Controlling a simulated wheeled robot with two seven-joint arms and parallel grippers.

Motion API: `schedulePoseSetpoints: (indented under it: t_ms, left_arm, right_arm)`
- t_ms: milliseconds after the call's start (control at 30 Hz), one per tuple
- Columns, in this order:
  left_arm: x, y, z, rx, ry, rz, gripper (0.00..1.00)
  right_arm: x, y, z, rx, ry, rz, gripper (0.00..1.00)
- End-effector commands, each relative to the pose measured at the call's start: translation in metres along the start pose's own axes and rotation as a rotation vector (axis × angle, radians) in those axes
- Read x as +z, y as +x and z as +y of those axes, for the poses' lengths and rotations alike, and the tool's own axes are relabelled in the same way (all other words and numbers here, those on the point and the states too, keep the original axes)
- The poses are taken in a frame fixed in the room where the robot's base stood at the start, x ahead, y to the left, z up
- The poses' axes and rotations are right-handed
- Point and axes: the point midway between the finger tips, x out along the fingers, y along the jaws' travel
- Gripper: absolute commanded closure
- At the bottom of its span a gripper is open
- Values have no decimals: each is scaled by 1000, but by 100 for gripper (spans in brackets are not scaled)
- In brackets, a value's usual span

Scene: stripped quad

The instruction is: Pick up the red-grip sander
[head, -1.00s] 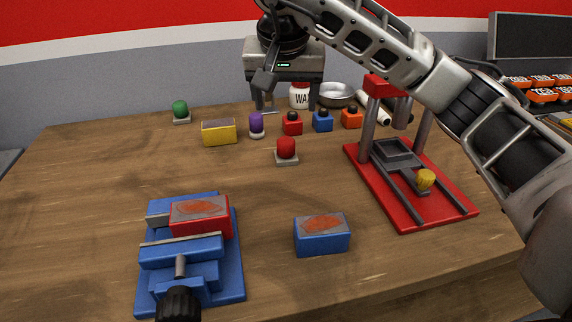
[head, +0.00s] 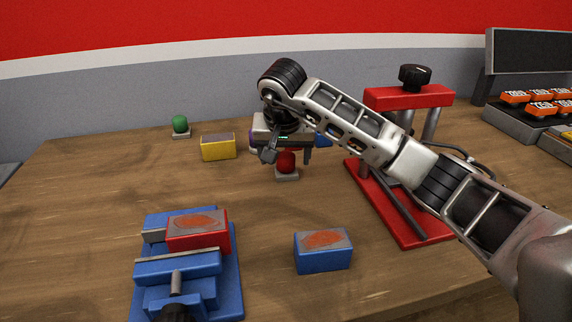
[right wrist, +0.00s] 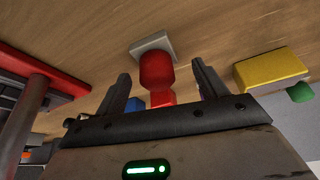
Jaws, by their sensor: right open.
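The red-grip sander (head: 286,164), a rounded red grip on a flat grey base, stands on the table's middle. It also shows in the right wrist view (right wrist: 157,68), ahead of and between the two fingers. In the right wrist view the fingertips (right wrist: 161,72) point toward the grip with gaps on both sides; contact is not visible. My left gripper is not in view.
A yellow block (head: 218,147) and a green-grip sander (head: 181,125) stand left of it. A blue vise (head: 178,266) holding a red block (head: 198,231) and a blue block (head: 323,251) are nearer. A red press (head: 408,97) stands right, partly behind my arm.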

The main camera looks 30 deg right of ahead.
Motion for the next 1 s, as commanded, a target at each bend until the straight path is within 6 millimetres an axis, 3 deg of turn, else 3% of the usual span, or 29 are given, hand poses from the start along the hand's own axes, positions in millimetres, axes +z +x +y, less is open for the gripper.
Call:
schedulePoseSetpoints:
  t_ms: [133,400,433,600,1000]
  left_arm:
    - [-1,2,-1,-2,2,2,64]
    - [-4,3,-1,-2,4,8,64]
    - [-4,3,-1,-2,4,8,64]
    - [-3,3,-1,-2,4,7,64]
    - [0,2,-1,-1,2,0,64]
  right_arm:
    - [1,18,0,-1,-1,-3,28]
    - [0,21,0,-1,-1,1,28]
    - [0,21,0,-1,-1,0,31]
    - [0,21,0,-1,-1,0,77]
    - [-1,18,0,-2,0,1,78]
